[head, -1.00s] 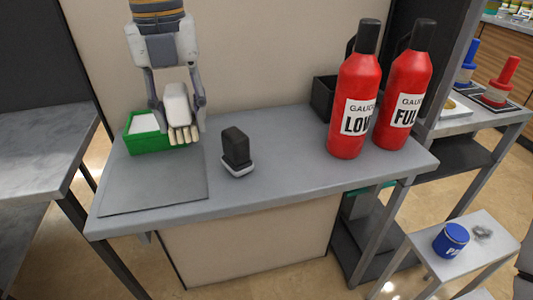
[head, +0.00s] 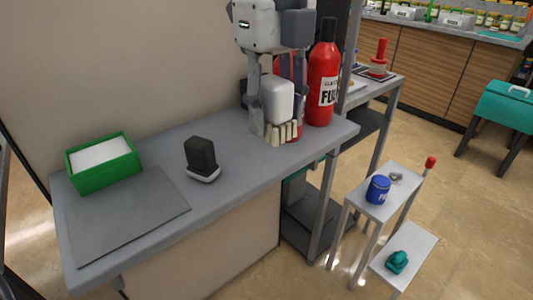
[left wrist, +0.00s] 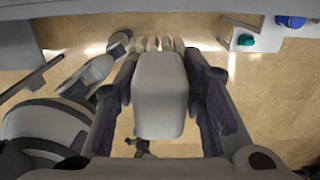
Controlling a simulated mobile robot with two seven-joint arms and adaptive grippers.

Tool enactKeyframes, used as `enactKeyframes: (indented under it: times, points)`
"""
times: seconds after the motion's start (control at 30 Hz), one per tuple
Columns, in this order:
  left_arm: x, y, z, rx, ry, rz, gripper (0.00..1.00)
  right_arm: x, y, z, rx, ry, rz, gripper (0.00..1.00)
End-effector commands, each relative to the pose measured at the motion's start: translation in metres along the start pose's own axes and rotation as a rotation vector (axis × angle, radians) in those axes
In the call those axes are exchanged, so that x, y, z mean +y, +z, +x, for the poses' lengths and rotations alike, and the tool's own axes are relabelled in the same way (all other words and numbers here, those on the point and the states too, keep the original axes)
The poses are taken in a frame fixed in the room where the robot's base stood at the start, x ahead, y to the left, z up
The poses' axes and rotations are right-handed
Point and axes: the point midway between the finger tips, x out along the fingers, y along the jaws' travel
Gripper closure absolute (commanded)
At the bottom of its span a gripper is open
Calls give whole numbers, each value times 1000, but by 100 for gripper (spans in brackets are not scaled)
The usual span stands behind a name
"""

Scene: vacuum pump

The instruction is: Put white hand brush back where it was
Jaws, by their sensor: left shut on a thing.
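The white hand brush (head: 277,98) has a pale block handle and cream bristles pointing down. My left gripper (head: 280,118) is shut on it, with a finger on each side. It is over the right part of the grey table (head: 230,200), in front of a red bottle (head: 290,66) that it partly hides. I cannot tell whether the bristles touch the table. In the left wrist view the brush (left wrist: 160,95) sits between both fingers, with floor visible below and around. My right gripper is not seen.
A green tray (head: 103,177) with white filling and a grey mat (head: 125,215) are at the table's left. A black block with a pale base (head: 201,158) stands mid-table. A second red bottle (head: 323,80) stands right of the gripper. A low stand holds a blue jar (head: 378,189).

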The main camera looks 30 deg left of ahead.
Motion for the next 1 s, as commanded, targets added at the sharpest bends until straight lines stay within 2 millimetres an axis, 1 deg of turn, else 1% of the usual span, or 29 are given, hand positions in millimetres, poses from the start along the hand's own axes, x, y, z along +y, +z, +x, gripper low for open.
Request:
enactKeyframes:
  times: [0.07, 0.3, 0.4, 0.57, 0.7, 0.8, 0.87, 1.0]
  points:
    - [-5, 13, 6, 2, 1, -8, 89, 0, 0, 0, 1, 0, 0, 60]
    - [-31, 85, 42, 3, 4, -9, 89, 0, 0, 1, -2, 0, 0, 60]
    - [-37, 101, 66, 4, 8, -5, 89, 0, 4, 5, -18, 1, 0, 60]
    - [-42, 115, 84, 2, 6, -3, 89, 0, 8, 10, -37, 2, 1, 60]
    - [-47, 131, 110, 3, 9, -3, 89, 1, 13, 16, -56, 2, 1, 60]
    - [-47, 130, 125, 1, 4, -3, 89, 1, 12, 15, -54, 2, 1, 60]
    - [-47, 130, 129, 0, 1, -3, 89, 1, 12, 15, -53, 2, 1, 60]
    - [-47, 129, 129, -1, -1, -3, 89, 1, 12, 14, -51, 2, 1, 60]
